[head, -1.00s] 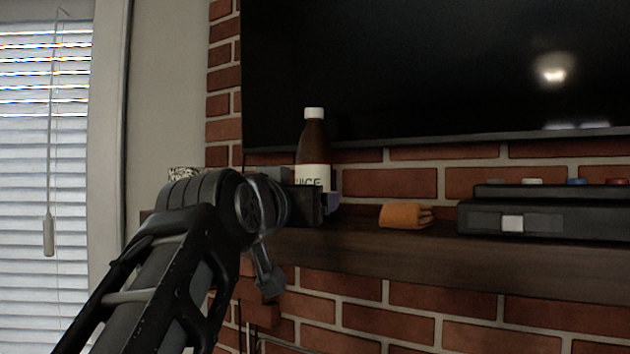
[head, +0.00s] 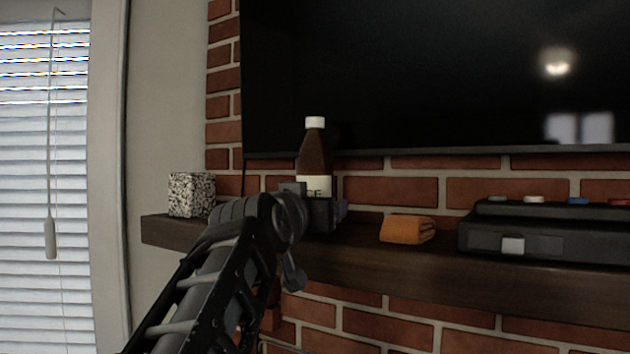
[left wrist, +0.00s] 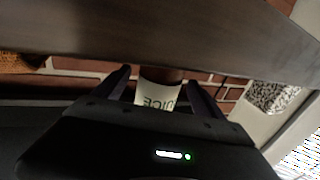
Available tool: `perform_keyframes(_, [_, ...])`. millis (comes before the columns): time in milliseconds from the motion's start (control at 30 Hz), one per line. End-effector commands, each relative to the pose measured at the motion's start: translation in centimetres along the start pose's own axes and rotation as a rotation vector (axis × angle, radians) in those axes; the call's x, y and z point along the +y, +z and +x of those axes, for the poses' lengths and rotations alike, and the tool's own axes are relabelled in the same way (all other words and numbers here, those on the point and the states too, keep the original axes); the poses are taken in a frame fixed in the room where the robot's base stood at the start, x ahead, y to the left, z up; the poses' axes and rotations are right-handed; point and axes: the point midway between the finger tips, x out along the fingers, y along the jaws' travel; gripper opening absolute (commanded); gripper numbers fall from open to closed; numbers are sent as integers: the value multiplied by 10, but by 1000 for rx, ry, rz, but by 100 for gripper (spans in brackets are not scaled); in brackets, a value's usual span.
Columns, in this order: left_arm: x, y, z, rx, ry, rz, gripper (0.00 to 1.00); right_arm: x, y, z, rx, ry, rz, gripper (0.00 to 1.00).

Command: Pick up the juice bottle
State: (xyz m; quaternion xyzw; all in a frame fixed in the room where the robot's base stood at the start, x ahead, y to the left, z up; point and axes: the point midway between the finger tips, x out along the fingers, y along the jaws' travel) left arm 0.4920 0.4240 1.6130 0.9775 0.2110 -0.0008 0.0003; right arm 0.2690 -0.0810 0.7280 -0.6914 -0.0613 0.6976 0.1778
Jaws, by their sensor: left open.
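The juice bottle (head: 315,152) is brown with a white cap and a white label. It stands upright on the dark wooden mantel. My left gripper (head: 322,212) is at the bottle's lower part in the head view and hides its base and part of its label. In the left wrist view the bottle's label (left wrist: 158,93) shows between the two spread fingers of the left gripper (left wrist: 158,88). The fingers are open, with one on each side of the bottle. Whether either finger touches it cannot be told. My right gripper is not in view.
The mantel (head: 360,258) runs along a brick wall below a large black screen (head: 430,70). A folded orange cloth (head: 407,229) lies right of the bottle. A black box-like device (head: 560,240) sits farther right. A black-and-white speckled cube (head: 191,195) stands at the left end.

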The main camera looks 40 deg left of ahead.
Motion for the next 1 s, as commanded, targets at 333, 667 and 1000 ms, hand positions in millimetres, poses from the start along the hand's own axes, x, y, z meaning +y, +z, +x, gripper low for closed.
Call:
perform_keyframes(333, [0, 0, 2, 1, 0, 0, 81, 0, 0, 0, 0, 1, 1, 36])
perform_keyframes(667, [0, 0, 1, 1, 0, 0, 76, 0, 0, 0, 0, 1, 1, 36])
perform_keyframes(1000, [0, 0, 1, 1, 0, 0, 48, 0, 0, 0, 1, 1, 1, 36])
